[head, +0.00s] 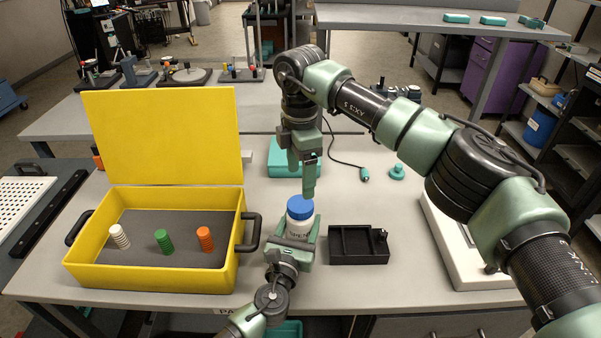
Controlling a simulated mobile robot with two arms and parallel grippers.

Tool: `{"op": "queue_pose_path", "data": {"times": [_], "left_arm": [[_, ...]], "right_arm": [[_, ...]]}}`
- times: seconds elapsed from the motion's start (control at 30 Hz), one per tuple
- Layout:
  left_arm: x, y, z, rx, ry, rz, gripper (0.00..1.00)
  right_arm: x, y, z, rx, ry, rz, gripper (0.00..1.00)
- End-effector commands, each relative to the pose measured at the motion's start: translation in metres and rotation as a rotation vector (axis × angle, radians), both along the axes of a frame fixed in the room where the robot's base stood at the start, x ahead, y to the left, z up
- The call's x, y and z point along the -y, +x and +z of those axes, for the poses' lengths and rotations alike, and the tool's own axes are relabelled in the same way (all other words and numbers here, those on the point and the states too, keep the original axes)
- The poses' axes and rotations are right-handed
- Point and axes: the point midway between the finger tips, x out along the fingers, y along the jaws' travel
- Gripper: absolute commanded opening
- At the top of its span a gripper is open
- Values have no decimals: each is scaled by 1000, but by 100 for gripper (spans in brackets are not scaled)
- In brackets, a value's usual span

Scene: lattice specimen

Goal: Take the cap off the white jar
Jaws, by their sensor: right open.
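The white jar (299,226) stands upright on the grey table, with its blue cap (300,208) on top. My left gripper (297,242) comes in from the front, with its fingers on either side of the jar's lower body, and looks shut on it. It hides the jar's base. My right gripper (307,190) points down just above the cap and is open. Its fingers are seen nearly edge-on, so whether they touch the cap is hard to tell.
An open yellow case (150,278) with white, green and orange threaded pieces stands at the left. A black tray (358,258) lies right of the jar. A teal box (284,160) and a small teal piece (397,173) are behind. A white device (450,245) is at the right.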

Motion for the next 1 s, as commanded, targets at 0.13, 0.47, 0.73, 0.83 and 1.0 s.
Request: {"op": "queue_pose_path", "data": {"times": [0.13, 0.47, 0.73, 0.83, 1.0], "left_arm": [[0, 0, -1, -1, 1, 0, 0], [0, 0, -1, -1, 1, 0, 0], [0, 0, -1, -1, 1, 0, 0], [0, 0, 0, -1, 1, 0, 0], [0, 0, 0, -1, 1, 0, 0]], "right_arm": [[0, 0, 0, -1, 0, -211, 74], [0, 0, -13, -3, -1, -360, 74], [0, -1, -55, -3, -1, -358, 74], [0, 0, -67, -2, -1, -358, 74], [0, 0, -79, -2, -1, -357, 74]]}}
